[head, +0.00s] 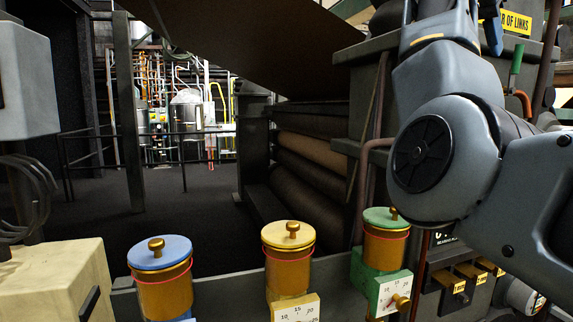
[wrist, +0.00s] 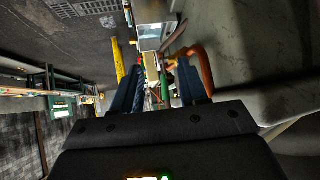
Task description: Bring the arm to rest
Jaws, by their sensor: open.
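My gripper (wrist: 160,72) shows in the wrist view with its two dark blue fingers apart and nothing held between them. Beyond the fingers are a yellow bar (wrist: 118,62) and an orange hose (wrist: 196,76), at a distance I cannot tell. In the head view my grey arm fills the right side, bent at a large round joint in front of the machine. I cannot make out the gripper clearly in the head view.
Three canisters with blue (head: 160,252), yellow (head: 288,235) and green (head: 388,219) lids stand along the front, the green one close to my arm. Large rollers (head: 310,165) lie behind. A cream box (head: 58,285) is at left. Dark floor (head: 130,225) is open beyond.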

